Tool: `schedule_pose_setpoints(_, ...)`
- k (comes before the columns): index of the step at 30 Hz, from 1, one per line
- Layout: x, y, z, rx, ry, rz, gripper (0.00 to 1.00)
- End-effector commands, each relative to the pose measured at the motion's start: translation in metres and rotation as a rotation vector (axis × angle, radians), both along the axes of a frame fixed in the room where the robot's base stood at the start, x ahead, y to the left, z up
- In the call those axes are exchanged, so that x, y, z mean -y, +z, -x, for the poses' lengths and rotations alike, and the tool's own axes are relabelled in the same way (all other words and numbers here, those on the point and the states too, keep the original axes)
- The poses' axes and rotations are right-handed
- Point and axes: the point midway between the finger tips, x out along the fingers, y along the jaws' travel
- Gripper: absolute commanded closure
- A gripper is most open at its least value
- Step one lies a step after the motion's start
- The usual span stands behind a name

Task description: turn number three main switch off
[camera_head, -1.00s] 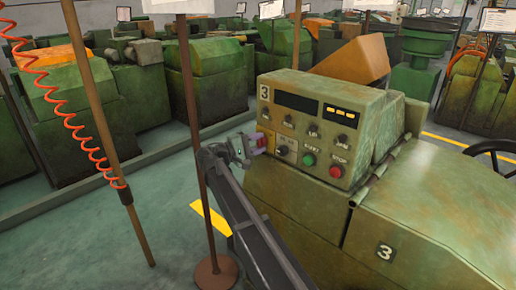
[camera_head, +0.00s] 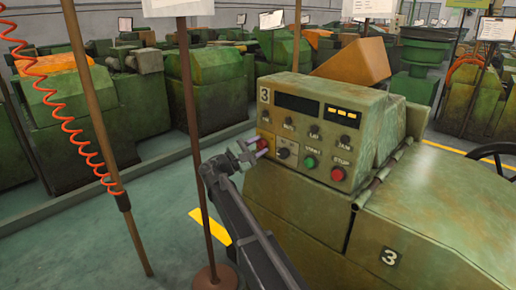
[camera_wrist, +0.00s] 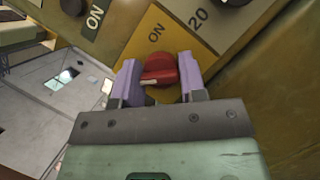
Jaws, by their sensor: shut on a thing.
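The number three machine's panel (camera_head: 310,128) carries a red rotary switch (camera_head: 262,144) at its lower left. In the wrist view the red switch knob (camera_wrist: 160,68) sits on a yellow plate (camera_wrist: 182,38) with "ON" printed above it. The knob's white mark is at its lower left, away from the "ON" print. My gripper (camera_wrist: 158,82) is shut on the knob, with one purple finger on each side. In the head view my gripper (camera_head: 257,149) reaches the panel from the left and partly hides the yellow plate.
A black knob (camera_head: 283,153), a green button (camera_head: 310,162) and a red button (camera_head: 338,174) are close by on the panel. A brown post (camera_head: 193,130) on a round base stands left of my arm. A red coiled hose (camera_head: 70,130) hangs further left.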

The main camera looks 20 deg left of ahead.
Motion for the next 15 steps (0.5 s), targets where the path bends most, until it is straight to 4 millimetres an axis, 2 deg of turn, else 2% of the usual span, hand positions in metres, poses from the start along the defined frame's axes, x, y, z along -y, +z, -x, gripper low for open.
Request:
schedule_pose_setpoints(9, 0.0, -0.0002, 0.0002, -0.002, 0.0, 0.001, 0.85)
schedule_pose_setpoints(10, -0.0001, -0.0002, 0.0003, -0.002, 0.0, 0.001, 0.6)
schedule_pose_setpoints(15, 0.0, -0.0002, 0.0002, -0.001, 0.0, 0.0, 0.36)
